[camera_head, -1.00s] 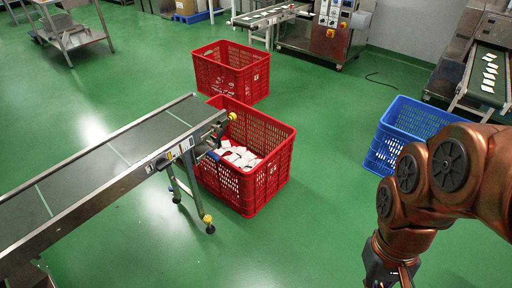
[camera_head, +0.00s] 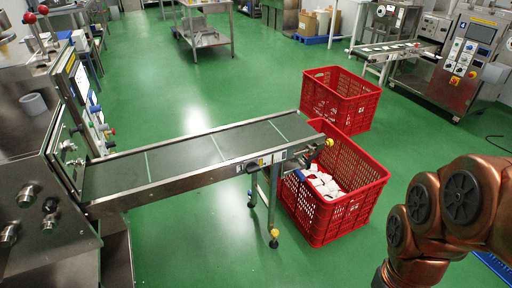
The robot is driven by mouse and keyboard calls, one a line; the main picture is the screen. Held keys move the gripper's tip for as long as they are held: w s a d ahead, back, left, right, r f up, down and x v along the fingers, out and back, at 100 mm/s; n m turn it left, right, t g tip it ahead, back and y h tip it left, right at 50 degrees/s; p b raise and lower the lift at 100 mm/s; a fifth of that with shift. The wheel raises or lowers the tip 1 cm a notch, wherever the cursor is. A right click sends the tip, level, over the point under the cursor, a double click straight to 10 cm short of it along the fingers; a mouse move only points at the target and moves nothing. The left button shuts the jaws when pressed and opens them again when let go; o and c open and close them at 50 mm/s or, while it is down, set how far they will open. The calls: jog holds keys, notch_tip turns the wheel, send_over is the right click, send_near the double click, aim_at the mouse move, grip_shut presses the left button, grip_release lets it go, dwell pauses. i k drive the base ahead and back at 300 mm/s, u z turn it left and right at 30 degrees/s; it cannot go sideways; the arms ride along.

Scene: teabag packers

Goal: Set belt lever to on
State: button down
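The conveyor belt (camera_head: 185,156) runs from the machine at the left toward the red crates in the middle. A small black knob or handle (camera_head: 253,166) sits on the belt's side panel near its right end. It may be the belt lever, but its setting is too small to read. My copper arm shows at the lower right, apart from the belt. My gripper is below the bottom edge of the picture, so its fingers are hidden.
A red crate (camera_head: 356,212) with white packets stands under the belt's right end. Another red crate (camera_head: 350,88) is behind it. A steel machine (camera_head: 40,175) with knobs and red-ball handles stands at the left. Green floor is clear in front of the belt.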

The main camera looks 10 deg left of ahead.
aim_at(303, 164)
jog(key=u, duration=0.9)
jog(key=i, duration=0.85)
jog(key=u, duration=0.7)
